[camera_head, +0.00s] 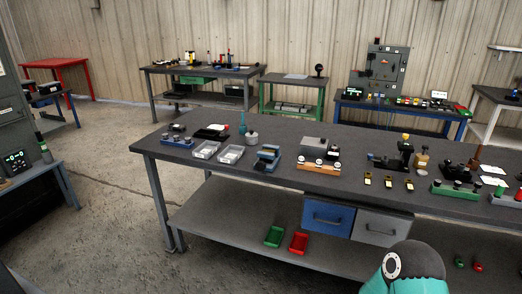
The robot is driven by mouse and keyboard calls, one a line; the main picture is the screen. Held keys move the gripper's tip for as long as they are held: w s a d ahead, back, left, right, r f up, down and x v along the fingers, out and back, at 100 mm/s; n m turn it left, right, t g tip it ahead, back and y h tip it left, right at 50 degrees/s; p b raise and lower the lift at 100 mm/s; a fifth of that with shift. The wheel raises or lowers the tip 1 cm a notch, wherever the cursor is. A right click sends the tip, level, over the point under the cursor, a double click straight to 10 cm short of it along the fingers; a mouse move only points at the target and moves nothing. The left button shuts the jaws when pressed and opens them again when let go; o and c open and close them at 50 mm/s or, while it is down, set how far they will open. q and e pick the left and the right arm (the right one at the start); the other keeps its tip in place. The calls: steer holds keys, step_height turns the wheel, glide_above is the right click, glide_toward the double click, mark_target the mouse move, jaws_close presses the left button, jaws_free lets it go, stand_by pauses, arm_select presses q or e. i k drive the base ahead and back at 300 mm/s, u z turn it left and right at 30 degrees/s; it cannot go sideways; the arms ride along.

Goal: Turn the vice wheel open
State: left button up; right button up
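The workbench (190,171) with a dark grey top runs across the middle of the view. A small blue and grey block-like device (267,158) stands on it left of centre. A dark device (384,162) with a bar to its left stands right of centre, beside a black and yellow upright piece (405,150). Either device could be the vice; they are too small to tell, and I cannot make out a wheel. A teal and dark rounded part of my arm shows at the bottom right. Neither gripper is in view.
Clear trays (206,150), an orange-based block (318,166) and a green rack (455,190) stand on the bench. Green (274,236) and red bins (299,243) lie on the lower shelf. Open concrete floor (100,200) lies left of the bench. Other benches line the back wall.

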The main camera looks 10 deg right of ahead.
mark_target(260, 165)
steer(key=z, duration=0.15)
steer(key=i, duration=1.45)
steer(key=z, duration=0.3)
